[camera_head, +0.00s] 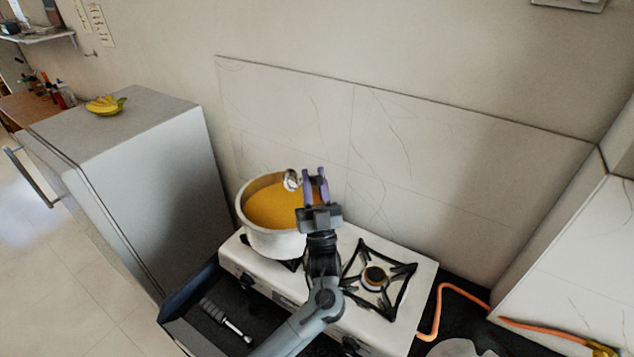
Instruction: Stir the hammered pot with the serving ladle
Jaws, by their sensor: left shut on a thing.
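The hammered pot (262,243) is a wide, pale metal pot on the left burner of the white stove, filled with orange-yellow contents (272,206). My left gripper (314,174), with purple fingers, reaches over the pot's right rim. It is shut on the serving ladle (291,180), of which a small shiny metal part shows just left of the fingers, above the pot's far side. The rest of the ladle is hidden or too small to make out, so I cannot tell how deep it sits. My right gripper is not in view.
The stove's right burner (374,278) is empty. A grey fridge (150,150) with bananas (105,105) on top stands left. A black-handled tool (228,320) lies on the dark counter left of the stove. An orange hose (440,305) runs right. A tiled wall stands behind.

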